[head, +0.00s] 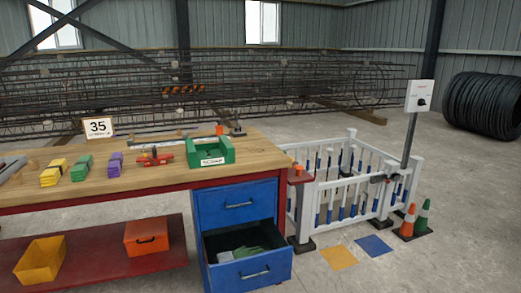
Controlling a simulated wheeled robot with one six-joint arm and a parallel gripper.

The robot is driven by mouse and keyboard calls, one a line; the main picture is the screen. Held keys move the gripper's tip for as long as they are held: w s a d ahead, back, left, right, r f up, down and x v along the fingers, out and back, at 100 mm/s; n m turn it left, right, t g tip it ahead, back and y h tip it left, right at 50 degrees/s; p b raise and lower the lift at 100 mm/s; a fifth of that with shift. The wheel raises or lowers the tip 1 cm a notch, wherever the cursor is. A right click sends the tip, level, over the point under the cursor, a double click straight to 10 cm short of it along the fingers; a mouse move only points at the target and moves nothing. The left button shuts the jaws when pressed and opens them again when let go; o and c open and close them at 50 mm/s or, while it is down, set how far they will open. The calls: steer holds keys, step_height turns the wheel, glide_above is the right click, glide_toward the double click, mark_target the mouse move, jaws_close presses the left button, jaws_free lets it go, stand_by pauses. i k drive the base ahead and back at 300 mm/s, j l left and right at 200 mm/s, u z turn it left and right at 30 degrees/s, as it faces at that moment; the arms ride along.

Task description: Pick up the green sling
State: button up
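A green folded bundle (81,167), which looks like the green sling, lies on the wooden top of the workbench (150,170), left of the middle. It sits between a yellow folded bundle (53,173) on its left and a purple one (111,164) on its right, with small gaps between them. My gripper is not in view.
A green open box (211,153) and red tools (155,159) stand farther right on the bench. A sign reading 35 (97,128) stands behind. The lower blue drawer (253,272) is pulled out. A white fence (345,190) stands right of the bench.

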mark_target(79, 173)
steer(key=j, duration=0.25)
steer(key=l, duration=0.25)
steer(key=k+j, duration=0.25)
steer(key=u, duration=1.3)
